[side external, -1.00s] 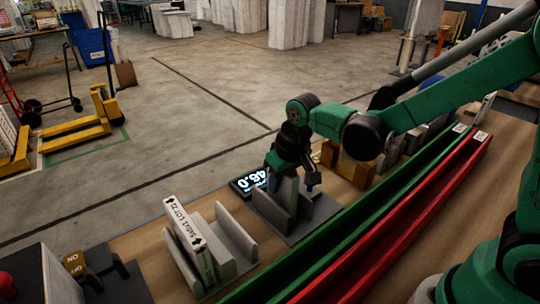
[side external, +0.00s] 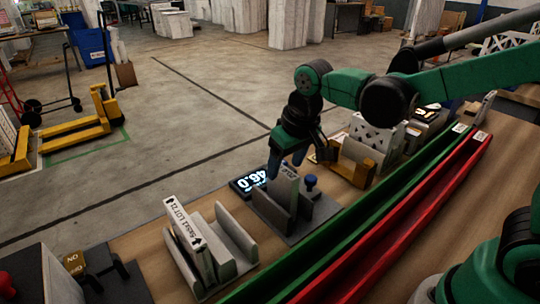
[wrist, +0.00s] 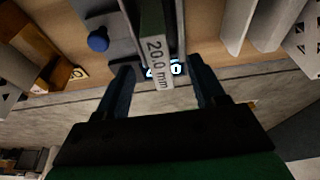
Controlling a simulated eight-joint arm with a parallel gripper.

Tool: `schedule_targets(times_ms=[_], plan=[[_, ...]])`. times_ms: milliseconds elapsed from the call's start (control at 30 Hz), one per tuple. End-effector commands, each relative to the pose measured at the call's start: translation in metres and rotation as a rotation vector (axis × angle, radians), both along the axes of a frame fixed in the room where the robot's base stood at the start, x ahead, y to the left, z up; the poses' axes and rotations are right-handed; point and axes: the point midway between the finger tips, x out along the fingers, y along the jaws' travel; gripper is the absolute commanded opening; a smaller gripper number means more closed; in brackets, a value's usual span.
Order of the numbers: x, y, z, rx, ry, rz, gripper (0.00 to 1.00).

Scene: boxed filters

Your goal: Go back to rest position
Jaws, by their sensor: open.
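My gripper (side external: 286,163) is open, just above a grey slotted stand on the bench. In the wrist view its two dark fingers (wrist: 160,92) are spread apart on either side of a boxed filter (wrist: 155,55) labelled 20.0 mm. The filter also shows in the side view (side external: 287,186), upright in the stand (side external: 262,205). From these views I cannot tell whether a finger touches it. The wrist view shows a gap on each side.
A lit display (side external: 247,181) and a blue knob (side external: 311,182) are beside the filter. A yellow holder (side external: 352,165) stands at right. Green (side external: 375,225) and red (side external: 400,230) channels run along the front.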

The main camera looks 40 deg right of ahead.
Motion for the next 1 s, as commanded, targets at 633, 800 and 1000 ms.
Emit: schedule_targets(times_ms=[633, 800, 1000], plan=[[-0.069, -0.037, 0.026, 0.004, -0.317, -0.001, 0.63], [-0.073, -0.039, 0.025, -0.001, -0.350, -0.001, 1.00], [-0.073, -0.039, 0.025, -0.001, -0.351, 0.000, 1.00]])
